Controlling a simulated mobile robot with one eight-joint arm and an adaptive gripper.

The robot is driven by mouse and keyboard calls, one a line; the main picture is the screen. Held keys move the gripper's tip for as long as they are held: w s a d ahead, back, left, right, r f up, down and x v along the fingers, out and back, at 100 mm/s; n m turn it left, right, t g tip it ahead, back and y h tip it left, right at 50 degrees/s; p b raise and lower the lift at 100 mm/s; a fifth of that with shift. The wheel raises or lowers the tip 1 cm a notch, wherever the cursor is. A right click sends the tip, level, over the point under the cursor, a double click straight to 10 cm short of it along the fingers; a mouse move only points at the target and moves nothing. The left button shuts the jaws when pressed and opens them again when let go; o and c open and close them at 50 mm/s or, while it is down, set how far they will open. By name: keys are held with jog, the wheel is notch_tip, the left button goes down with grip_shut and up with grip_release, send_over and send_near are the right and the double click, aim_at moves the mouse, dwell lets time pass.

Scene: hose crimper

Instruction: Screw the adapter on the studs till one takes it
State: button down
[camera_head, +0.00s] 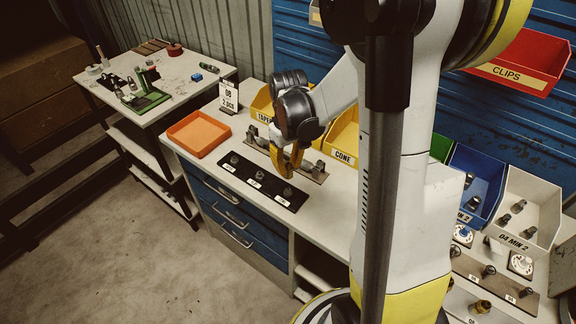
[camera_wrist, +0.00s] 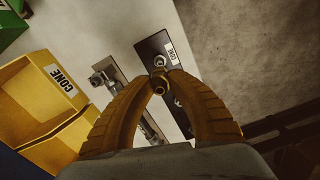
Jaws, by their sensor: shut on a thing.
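My gripper (camera_head: 288,172) has its yellow fingers pointing down over the workbench, close to the right end of a black stud plate (camera_head: 243,180). In the wrist view the fingertips (camera_wrist: 160,74) are closed on a small brass-coloured adapter (camera_wrist: 160,82), mostly hidden between them. The plate bears three labelled studs: the left stud (camera_head: 234,159), the middle stud (camera_head: 260,175) and the right stud (camera_head: 288,191). The plate also shows beyond the fingertips in the wrist view (camera_wrist: 150,48). I cannot tell whether the adapter touches a stud.
A brown board (camera_head: 311,171) with metal fittings lies just behind the plate. An orange tray (camera_head: 198,133) is to the left, with a sign (camera_head: 229,97) behind it. The yellow CONE bin (camera_head: 342,140) stands behind the gripper. Blue (camera_head: 476,180) and white bins (camera_head: 530,205) stand right.

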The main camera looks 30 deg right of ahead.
jog(key=shift+f+b, duration=2.15)
jog(key=shift+f, duration=0.5)
jog(key=shift+f+b, duration=0.7)
jog(key=shift+b, duration=0.2)
